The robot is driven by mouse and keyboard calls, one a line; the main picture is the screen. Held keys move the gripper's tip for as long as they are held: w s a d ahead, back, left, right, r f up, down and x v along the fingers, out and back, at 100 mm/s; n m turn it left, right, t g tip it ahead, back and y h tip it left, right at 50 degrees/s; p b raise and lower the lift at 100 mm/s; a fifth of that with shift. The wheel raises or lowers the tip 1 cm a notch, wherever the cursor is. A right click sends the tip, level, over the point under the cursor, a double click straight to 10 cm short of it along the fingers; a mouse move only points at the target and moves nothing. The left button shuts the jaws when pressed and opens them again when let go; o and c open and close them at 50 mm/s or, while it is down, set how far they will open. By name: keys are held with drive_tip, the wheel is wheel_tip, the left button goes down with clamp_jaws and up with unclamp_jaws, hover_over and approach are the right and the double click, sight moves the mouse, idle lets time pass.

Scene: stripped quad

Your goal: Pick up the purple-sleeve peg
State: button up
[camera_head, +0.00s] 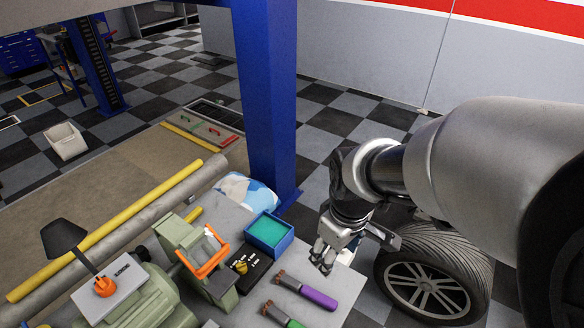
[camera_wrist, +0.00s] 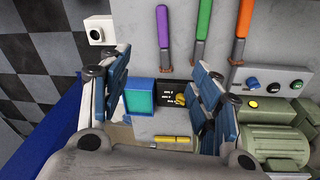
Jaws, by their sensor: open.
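The purple-sleeve peg (camera_head: 318,297) lies on the grey worktop near its right end, with a brownish, ridged end pointing left. In the wrist view the purple-sleeve peg (camera_wrist: 162,25) runs from the top edge down, its brown end between the lines of my fingertips. My gripper (camera_head: 330,254) is above the worktop's right edge, behind the peg in the head view. My gripper (camera_wrist: 160,65) shows both fingers spread wide with nothing between them. It appears apart from the peg; the exact height is hard to tell.
A green-sleeve peg (camera_wrist: 204,18) and an orange-sleeve peg (camera_wrist: 243,18) lie beside it. A teal-topped blue box (camera_head: 269,232), a black panel with a yellow knob (camera_head: 241,266) and a green machine with an orange frame (camera_head: 203,252) stand close by. A blue post (camera_head: 266,100) rises behind.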

sight(319, 296)
drive_tip(key=w+f+n, duration=0.1)
drive_tip(key=f, duration=0.2)
drive_tip(key=w+f+n+g, duration=0.1)
drive_tip(key=f, duration=0.3)
drive_tip(key=w+a+f+n, duration=0.1)
drive_tip(key=f, duration=0.2)
drive_tip(key=shift+w+f+n+g, duration=0.25)
drive_tip(key=shift+w+n+g, duration=0.05)
drive_tip(key=shift+w, duration=0.05)
drive_tip(key=shift+c, duration=0.6)
wheel_tip(319, 296, down, 17)
drive_tip(key=b, duration=0.7)
drive_tip(key=shift+f, duration=0.2)
drive_tip(key=shift+r, duration=0.1)
drive_tip(key=shift+c, duration=0.5)
drive_tip(key=c, duration=1)
drive_tip(key=shift+c, duration=0.2)
drive_tip(key=shift+r, duration=0.1)
